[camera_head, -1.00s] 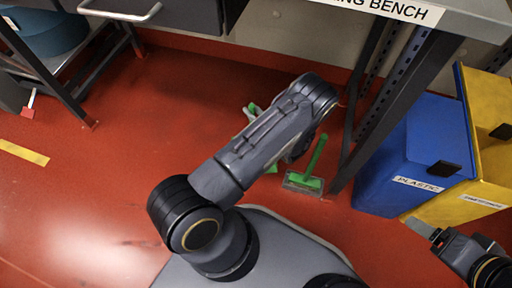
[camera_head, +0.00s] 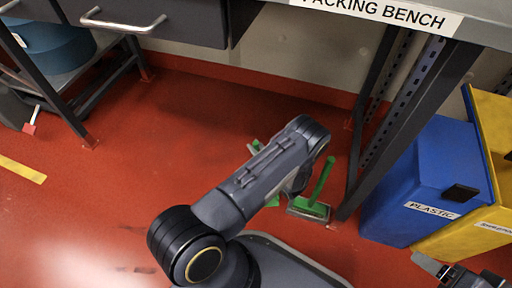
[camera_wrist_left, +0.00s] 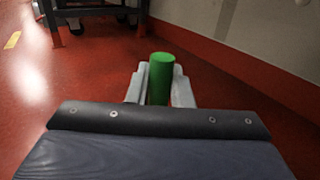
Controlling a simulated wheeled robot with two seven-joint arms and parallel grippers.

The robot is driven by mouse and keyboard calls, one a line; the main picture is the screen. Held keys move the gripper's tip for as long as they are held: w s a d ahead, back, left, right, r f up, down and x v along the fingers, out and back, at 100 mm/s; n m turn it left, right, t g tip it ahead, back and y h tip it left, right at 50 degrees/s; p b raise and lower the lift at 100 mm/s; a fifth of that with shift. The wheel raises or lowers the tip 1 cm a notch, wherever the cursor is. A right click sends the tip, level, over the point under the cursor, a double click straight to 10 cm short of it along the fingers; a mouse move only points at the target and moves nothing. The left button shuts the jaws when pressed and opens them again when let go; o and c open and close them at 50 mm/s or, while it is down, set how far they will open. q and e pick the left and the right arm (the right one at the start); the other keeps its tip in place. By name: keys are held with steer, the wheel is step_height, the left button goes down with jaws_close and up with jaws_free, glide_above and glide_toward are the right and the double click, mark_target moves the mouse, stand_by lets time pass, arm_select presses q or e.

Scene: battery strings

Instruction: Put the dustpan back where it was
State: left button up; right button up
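My left gripper (camera_wrist_left: 158,90) has its two pale fingers on either side of a green round handle (camera_wrist_left: 161,75), closed on it. In the head view, green parts of this held thing (camera_head: 272,201) show low behind my left forearm. Most of it is hidden, so I cannot confirm that it is the dustpan. To its right, a separate green-handled tool (camera_head: 322,180) with a wide green and grey foot stands on the floor by the bench leg. My right gripper (camera_head: 430,265) is at the lower right edge, in front of the bins; its opening is unclear.
The packing bench (camera_head: 400,14) and its dark leg (camera_head: 405,130) stand at the right. A blue plastic bin (camera_head: 425,180) and a yellow bin (camera_head: 475,235) are beside it. A small red-and-white tool (camera_head: 30,127) is at the far left. Red floor (camera_head: 110,190) lies open at left.

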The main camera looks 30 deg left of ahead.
arm_select(q)
steer(key=o, duration=0.4)
steer(key=shift+r, duration=0.25)
steer(key=p+v, duration=0.3)
steer(key=v, duration=0.9)
steer(key=shift+s, duration=0.15)
